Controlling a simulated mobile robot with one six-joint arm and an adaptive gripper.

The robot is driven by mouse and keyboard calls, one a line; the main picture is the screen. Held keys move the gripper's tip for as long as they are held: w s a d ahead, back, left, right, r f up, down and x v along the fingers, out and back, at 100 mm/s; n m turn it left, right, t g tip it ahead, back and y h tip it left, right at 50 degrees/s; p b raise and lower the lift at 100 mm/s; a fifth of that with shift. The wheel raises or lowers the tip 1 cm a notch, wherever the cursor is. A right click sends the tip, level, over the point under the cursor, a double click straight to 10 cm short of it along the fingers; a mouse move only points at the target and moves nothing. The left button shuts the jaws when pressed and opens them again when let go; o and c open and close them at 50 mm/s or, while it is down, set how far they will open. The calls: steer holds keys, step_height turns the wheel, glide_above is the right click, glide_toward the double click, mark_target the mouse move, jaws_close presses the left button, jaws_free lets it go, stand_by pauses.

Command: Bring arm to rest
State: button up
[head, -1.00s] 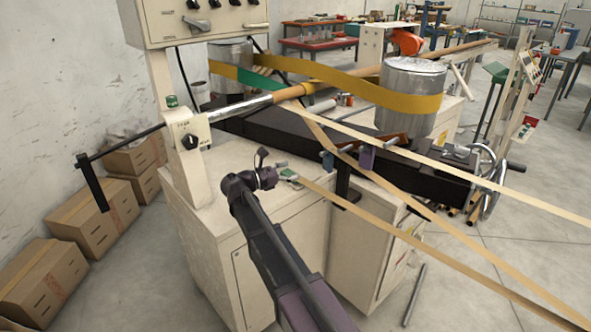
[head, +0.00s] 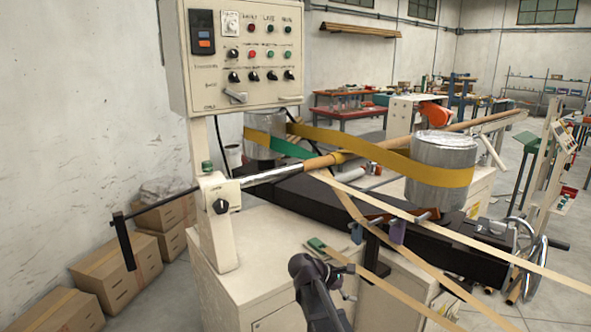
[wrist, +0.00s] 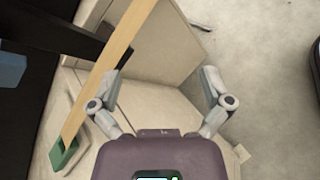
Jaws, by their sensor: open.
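My gripper (wrist: 160,82) is open in the wrist view, its two grey fingers spread wide with nothing between them. In the head view my gripper (head: 346,269) is small and partly hidden by my own wrist, in front of the winder's cream cabinet. A paper strip (wrist: 103,80) ends at a green piece (wrist: 63,152), left of the fingers in the wrist view. The green piece (head: 316,244) lies on the cabinet top in the head view, just above and left of my gripper. I cannot tell whether the left finger touches the strip.
The winder's mandrel (head: 275,174), yellow belt (head: 390,160) and metal drum (head: 443,150) stand behind my arm. Paper strips (head: 450,233) slant down to the right. A control panel (head: 235,60) rises at upper left. Cardboard boxes (head: 115,272) stand on the left floor.

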steer(key=s+f+m+g+y, duration=0.1)
steer(key=s+f+m+y, duration=0.3)
steer(key=s+m+y, duration=0.4)
steer(key=s+f+m+g+y, duration=0.2)
steer(key=s+f+m+y, duration=0.15)
steer(key=s+m, duration=0.45)
step_height(320, 180, up, 14)
steer(key=s+n+p, duration=0.1)
steer(key=p, duration=1.4)
steer(key=shift+s+r+n, duration=0.15)
steer(key=shift+s+n, duration=0.1)
steer(key=shift+n, duration=0.15)
